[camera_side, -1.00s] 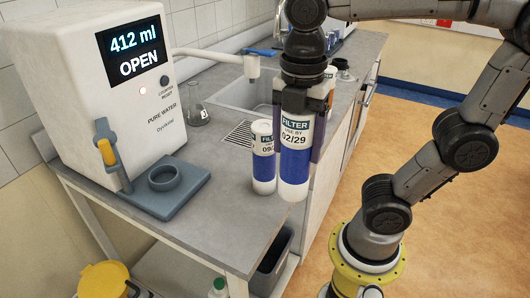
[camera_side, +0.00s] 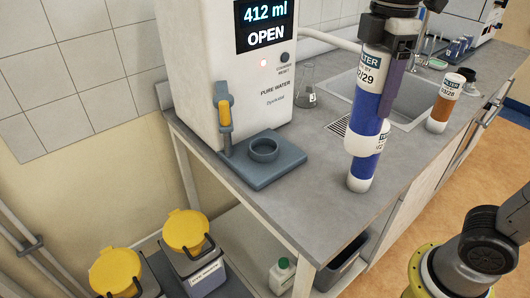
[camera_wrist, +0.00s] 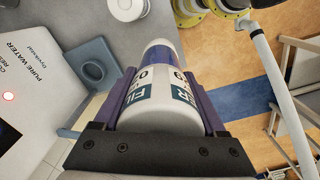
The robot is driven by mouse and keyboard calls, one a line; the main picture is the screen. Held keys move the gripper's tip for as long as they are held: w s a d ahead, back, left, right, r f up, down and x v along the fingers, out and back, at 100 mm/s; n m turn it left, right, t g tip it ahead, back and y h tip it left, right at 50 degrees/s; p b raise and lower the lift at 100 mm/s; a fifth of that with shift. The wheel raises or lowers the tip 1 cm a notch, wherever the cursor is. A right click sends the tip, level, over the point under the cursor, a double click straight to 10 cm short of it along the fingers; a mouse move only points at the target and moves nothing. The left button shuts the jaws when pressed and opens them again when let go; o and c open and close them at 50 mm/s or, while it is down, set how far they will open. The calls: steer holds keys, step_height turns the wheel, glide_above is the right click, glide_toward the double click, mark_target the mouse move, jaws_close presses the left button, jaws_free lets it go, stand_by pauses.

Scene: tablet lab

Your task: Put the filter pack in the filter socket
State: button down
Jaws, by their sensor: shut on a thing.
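My gripper (camera_side: 384,68) is shut on a filter pack (camera_side: 368,98), a white and blue cylinder labelled 02/29. In the side view it hangs in the air above the counter, in front of a second blue and white pack (camera_side: 361,178) that stands there, partly hidden. In the wrist view the held pack (camera_wrist: 160,95) sits between both fingers. The filter socket (camera_side: 263,149) is an empty grey ring on a blue-grey base, left of the held pack and apart from it; it also shows in the wrist view (camera_wrist: 92,70).
The white water unit (camera_side: 215,75) reads 412 ml and OPEN. Its yellow-handled lever (camera_side: 225,115) stands beside the socket. A flask (camera_side: 306,88), a sink (camera_side: 400,95) and an orange pack (camera_side: 445,103) are further back. Bare counter (camera_side: 318,165) lies between socket and packs.

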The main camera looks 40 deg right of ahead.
steer(key=w+a+f+m, duration=0.1)
steer(key=w+f, duration=0.3)
steer(key=w, duration=0.6)
steer(key=w+a+f+m, duration=0.1)
steer(key=w+f, duration=0.2)
steer(key=w, duration=0.7)
steer(key=w+f, duration=0.5)
steer(key=f, duration=0.4)
steer(key=shift+a, duration=0.15)
steer(key=shift+f, duration=0.25)
jaws_free()
